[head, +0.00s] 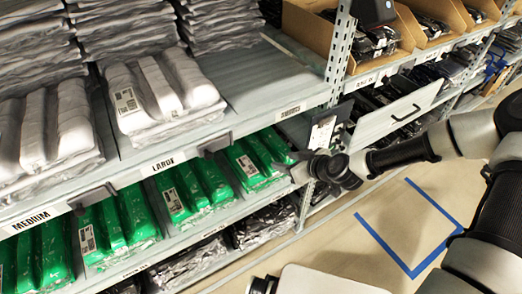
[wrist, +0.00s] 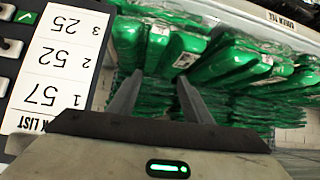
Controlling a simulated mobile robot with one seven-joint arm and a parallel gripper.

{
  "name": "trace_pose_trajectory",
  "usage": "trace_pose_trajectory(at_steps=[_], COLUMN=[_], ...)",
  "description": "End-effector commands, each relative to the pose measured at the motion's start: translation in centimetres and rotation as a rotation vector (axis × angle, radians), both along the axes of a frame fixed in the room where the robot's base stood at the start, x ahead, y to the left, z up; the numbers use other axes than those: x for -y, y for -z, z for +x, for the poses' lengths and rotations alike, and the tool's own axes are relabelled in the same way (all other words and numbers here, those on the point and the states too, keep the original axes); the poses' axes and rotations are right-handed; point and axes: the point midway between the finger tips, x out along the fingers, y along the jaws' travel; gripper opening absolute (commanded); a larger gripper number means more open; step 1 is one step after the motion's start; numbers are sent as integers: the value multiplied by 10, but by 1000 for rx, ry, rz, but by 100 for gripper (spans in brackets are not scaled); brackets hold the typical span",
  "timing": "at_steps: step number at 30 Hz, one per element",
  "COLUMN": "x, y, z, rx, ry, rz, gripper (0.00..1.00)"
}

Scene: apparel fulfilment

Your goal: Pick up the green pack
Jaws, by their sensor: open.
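Several green packs in clear film with white labels lie on the middle shelf. In the head view the rightmost stack (head: 258,160) is closest to my gripper (head: 300,172), with another stack (head: 192,190) to its left and more further left. In the wrist view, green packs (wrist: 238,62) fill the space ahead, some stacked below others. My gripper (wrist: 155,88) is open, its two fingers pointing at the packs with nothing held between them. I cannot tell whether the fingertips touch any pack. The fingers hide part of the packs behind them.
White packs (head: 155,88) fill the shelf above, whose labelled edge (head: 165,163) runs over the green packs. Dark packs (head: 190,262) lie below. A shelf upright (head: 342,45) stands to the right. A pick list (wrist: 62,65) is at the wrist view's left. Blue tape (head: 385,240) marks clear floor.

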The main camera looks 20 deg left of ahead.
Motion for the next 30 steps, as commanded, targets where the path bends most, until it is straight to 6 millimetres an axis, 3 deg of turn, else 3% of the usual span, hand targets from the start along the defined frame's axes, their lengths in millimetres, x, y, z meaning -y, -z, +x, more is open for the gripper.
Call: trace_pose_trajectory(at_steps=[1,14,24,30], x=[-8,-36,-85,-103], y=[13,26,63,75], z=[3,29,70,87], rx=[10,84,81,81], ry=[18,90,91,91], rz=[43,151,150,149], gripper=[45,45,45,45])
